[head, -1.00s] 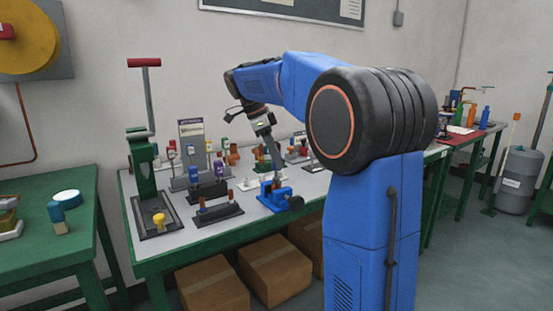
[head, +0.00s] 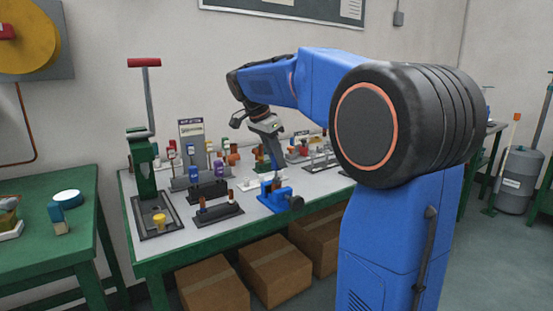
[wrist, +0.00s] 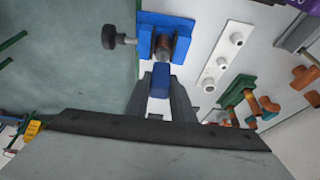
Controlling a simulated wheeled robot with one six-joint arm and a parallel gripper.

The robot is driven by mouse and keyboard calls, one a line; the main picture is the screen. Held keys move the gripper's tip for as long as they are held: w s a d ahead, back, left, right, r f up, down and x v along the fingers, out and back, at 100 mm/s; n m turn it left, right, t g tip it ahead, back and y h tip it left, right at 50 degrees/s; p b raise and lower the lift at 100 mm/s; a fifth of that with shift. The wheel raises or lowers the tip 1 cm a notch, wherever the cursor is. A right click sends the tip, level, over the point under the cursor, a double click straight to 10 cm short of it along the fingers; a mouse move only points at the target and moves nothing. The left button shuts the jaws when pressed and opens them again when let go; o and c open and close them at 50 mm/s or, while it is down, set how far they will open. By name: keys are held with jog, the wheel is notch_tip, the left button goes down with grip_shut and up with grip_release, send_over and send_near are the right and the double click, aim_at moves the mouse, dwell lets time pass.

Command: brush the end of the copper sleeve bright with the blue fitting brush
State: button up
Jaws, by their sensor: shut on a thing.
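A blue vise (head: 285,199) stands on the front of the grey bench and also shows at the top of the wrist view (wrist: 181,27). It holds the copper sleeve (head: 276,184), which shows end-on between the jaws in the wrist view (wrist: 163,47). My gripper (wrist: 165,92) is shut on the blue fitting brush (wrist: 160,76). The brush points toward the sleeve's end and appears very close to it. I cannot tell whether they touch. In the head view the brush (head: 275,164) is just above the sleeve.
A black rack (head: 217,213) stands left of the vise. A green press (head: 143,180) with a red handle is at the bench's left end. A white strip with round fittings (wrist: 222,58) lies right of the vise. Several bottles and fittings stand behind.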

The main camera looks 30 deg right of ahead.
jog(key=shift+r, duration=0.1)
jog(key=shift+r, duration=2.4)
jog(key=shift+f, duration=0.1)
jog(key=shift+f, duration=0.9)
jog(key=shift+f, duration=1.7)
jog(key=n+t, duration=0.1)
jog(key=n, duration=0.2)
jog(key=shift+s, duration=0.1)
jog(key=shift+n+t+y, duration=0.4)
jog(key=shift+n+t, duration=0.4)
jog(key=shift+n, duration=1.1)
